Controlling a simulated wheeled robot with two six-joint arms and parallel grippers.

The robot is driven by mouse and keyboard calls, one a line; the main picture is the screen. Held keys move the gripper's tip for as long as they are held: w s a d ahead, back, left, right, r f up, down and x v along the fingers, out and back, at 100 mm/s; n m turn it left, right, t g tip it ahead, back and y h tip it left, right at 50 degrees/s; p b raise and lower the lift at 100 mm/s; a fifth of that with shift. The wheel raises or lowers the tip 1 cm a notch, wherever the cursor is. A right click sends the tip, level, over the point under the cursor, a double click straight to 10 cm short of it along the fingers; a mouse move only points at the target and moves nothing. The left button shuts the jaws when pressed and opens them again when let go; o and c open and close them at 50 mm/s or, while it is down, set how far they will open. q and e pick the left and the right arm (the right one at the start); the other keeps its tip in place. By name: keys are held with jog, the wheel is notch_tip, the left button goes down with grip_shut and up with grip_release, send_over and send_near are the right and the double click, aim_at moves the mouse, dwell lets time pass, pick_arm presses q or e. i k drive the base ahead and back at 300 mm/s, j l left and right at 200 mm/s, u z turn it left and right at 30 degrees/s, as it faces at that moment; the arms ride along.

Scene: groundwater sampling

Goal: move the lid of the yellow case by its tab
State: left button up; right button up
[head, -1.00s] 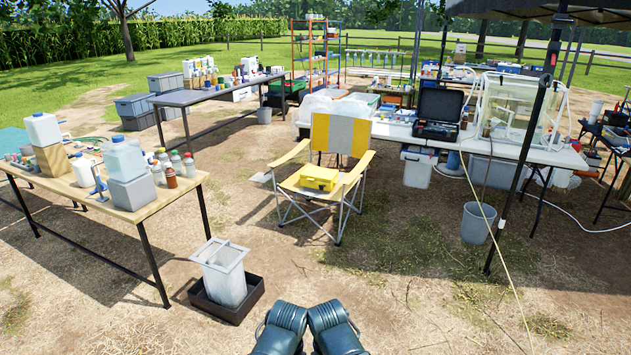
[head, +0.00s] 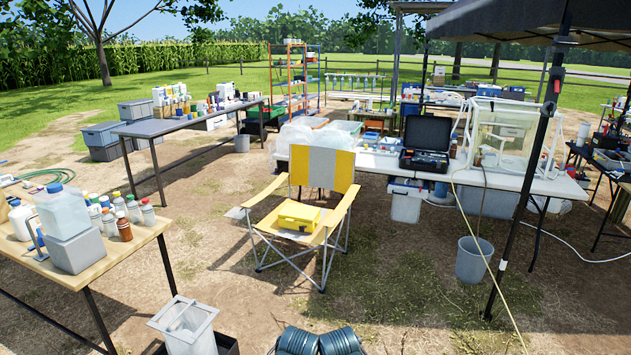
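The yellow case (head: 299,216) lies on the seat of a yellow and grey folding chair (head: 330,170), ahead of me and near the middle of the head view. Its lid looks shut. The tab is too small to make out. Parts of my two arms show at the bottom edge, well short of the chair. Neither gripper is in view.
A wooden table (head: 105,262) with bottles stands at the left. A grey bin (head: 190,328) in a black tray is at the lower left. A grey bucket (head: 474,258) and a dark canopy pole (head: 525,180) stand at the right. The ground before the chair is clear.

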aim_at(291, 212)
jog(key=i, duration=1.95)
jog(key=i+u, duration=0.15)
jog(key=i, duration=0.3)
jog(key=i+l+u, duration=0.15)
jog(key=i, duration=0.35)
jog(key=i+l+u, duration=0.1)
jog(key=i, duration=0.35)
jog(key=i+l+u, duration=0.15)
jog(key=i+l, duration=0.2)
jog(key=i, duration=0.1)
